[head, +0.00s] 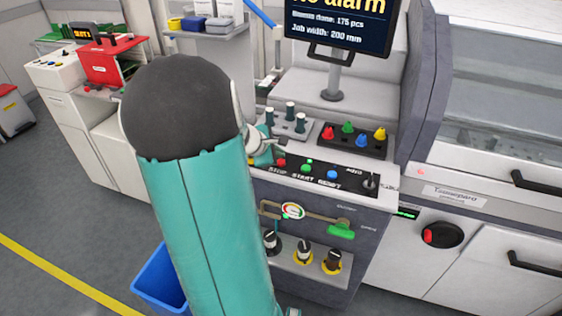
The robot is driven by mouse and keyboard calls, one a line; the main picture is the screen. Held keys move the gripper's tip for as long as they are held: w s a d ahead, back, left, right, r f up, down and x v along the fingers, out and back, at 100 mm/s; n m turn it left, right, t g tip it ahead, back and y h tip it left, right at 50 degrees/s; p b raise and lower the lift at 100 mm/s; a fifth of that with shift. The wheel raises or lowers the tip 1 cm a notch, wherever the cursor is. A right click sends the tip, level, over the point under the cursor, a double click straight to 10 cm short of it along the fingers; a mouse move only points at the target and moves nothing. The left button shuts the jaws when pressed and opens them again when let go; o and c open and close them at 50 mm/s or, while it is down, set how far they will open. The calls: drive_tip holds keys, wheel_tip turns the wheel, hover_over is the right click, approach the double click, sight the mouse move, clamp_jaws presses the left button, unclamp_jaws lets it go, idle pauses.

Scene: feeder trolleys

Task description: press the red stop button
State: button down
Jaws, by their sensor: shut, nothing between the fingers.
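The red stop button (281,162) sits at the left end of the black control strip, above the printed word STOP. The green start button (307,168) and the blue reset button (332,174) are to its right. My gripper (274,149) is at the left edge of the panel, just behind and left of the red button in the picture. It is shut and empty. My teal arm hides part of it and the panel's left end. I cannot tell whether the fingertips touch anything.
A black tray (374,150) with coloured pegs and a grey block (302,133) with dark-topped posts stand behind the buttons. A black knob (371,181) is at the strip's right end. A screen (338,22) reads "alarm". A blue bin (160,283) stands on the floor.

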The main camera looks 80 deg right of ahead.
drive_tip(key=shift+f, duration=0.9)
idle(0.9)
drive_tip(key=shift+r, duration=3.4)
